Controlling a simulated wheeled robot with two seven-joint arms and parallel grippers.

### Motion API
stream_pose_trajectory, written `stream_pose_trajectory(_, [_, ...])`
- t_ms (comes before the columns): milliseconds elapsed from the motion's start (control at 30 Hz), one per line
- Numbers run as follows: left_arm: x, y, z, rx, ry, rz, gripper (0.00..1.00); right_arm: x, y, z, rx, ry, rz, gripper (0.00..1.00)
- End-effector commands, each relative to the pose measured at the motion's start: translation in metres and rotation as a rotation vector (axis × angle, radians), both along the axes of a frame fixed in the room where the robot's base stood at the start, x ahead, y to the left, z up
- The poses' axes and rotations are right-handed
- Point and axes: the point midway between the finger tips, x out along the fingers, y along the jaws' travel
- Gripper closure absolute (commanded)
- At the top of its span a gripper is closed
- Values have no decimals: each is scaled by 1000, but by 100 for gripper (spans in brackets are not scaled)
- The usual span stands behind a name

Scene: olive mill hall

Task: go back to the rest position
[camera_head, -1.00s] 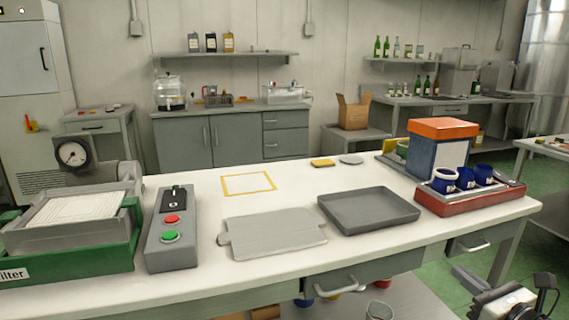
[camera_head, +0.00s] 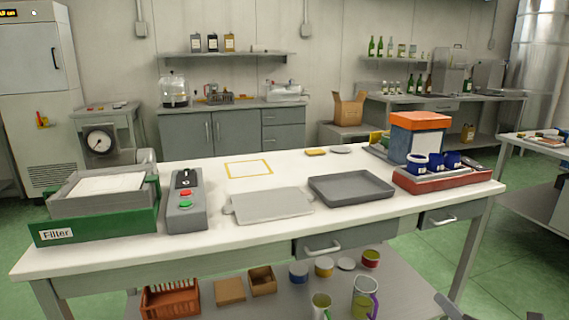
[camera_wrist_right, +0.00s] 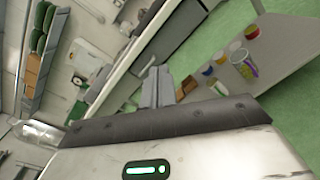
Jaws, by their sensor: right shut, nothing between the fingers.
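My right gripper shows at the lower edge of the head view (camera_head: 446,303), where only a small part of it is in frame, in front of the table's right side. In the right wrist view its two fingers (camera_wrist_right: 157,80) are together with nothing between them. It is apart from the table and everything on it. My left gripper is in neither view.
The white table (camera_head: 255,236) bears a green filter box (camera_head: 98,228), a button box (camera_head: 185,205), a grey tray (camera_head: 350,188) and a red rack of blue cups (camera_head: 440,180). Its lower shelf (camera_head: 400,290) holds an orange basket (camera_head: 170,299), tins and jugs. Green floor (camera_head: 515,250) is clear at right.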

Motion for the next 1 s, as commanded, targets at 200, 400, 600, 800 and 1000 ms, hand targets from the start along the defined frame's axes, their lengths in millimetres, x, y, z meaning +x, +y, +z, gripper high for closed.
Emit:
stream_pose_trajectory(200, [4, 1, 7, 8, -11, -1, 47, -39, 49, -43, 672, 187, -110, 100])
stream_pose_trajectory(400, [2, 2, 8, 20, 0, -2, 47, -96, 118, -88, 1481, 443, -328, 100])
stream_pose_trajectory(600, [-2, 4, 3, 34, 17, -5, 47, -153, 193, -108, 2186, 688, -623, 100])
stream_pose_trajectory(800, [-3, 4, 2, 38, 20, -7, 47, -169, 217, -109, 2381, 761, -731, 100])
stream_pose_trajectory(1000, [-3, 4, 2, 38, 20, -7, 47, -169, 217, -109, 2381, 761, -731, 100])
